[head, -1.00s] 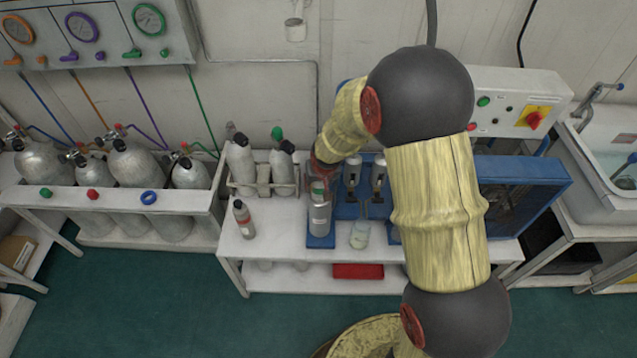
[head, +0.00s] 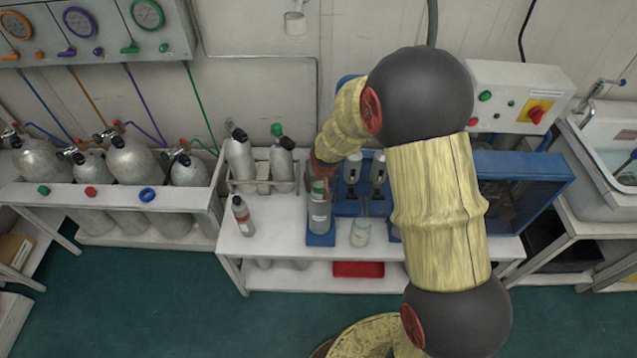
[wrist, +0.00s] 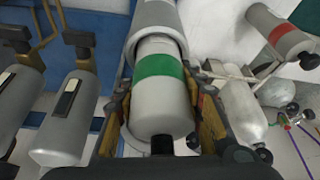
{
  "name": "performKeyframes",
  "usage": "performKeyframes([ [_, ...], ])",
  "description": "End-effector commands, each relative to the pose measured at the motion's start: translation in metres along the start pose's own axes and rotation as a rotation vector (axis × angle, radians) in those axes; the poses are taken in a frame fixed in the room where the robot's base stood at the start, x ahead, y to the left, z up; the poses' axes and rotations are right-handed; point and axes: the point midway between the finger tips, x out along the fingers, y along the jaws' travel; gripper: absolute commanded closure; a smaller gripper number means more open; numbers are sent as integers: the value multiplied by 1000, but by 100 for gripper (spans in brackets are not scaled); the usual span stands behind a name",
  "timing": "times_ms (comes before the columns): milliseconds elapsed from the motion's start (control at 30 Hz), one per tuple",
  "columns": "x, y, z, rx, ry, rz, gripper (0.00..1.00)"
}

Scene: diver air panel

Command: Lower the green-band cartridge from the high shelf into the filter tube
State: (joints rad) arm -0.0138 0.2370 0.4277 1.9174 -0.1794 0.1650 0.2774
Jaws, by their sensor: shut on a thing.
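The green-band cartridge (wrist: 158,88) is held between my gripper's two fingers in the wrist view, with its dark knob end toward the camera. Its far end meets the open mouth of the grey filter tube (wrist: 155,15), and the rim appears to surround it; how deep it sits I cannot tell. In the head view the filter tube (head: 320,212) stands upright on a blue base on the white bench. My gripper (head: 319,178) is directly above the tube, shut on the cartridge, which is mostly hidden there by the gripper and wrist.
A red-band cartridge (head: 243,215) stands on the bench to the left. A rack with grey cylinders (head: 240,160) is behind it. Grey canisters (head: 377,172) on a blue panel and a glass jar (head: 360,233) are close to the tube's right. My arm hides part of the bench.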

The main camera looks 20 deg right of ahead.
Motion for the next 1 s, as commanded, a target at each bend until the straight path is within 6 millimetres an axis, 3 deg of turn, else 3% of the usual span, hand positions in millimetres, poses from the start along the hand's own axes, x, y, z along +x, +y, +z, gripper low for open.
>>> performKeyframes([
  [100, 4, 0, 4, 0, -6, 1, 99],
  [133, 4, 0, 4, 0, -6, 1, 62],
  [200, 4, 0, 4, 0, -7, 1, 58],
  [500, 5, 1, 6, 0, -11, 1, 41],
  [833, 2, 0, 5, 0, -9, 1, 41],
  [1000, -18, 0, 3, 0, -4, 1, 41],
])
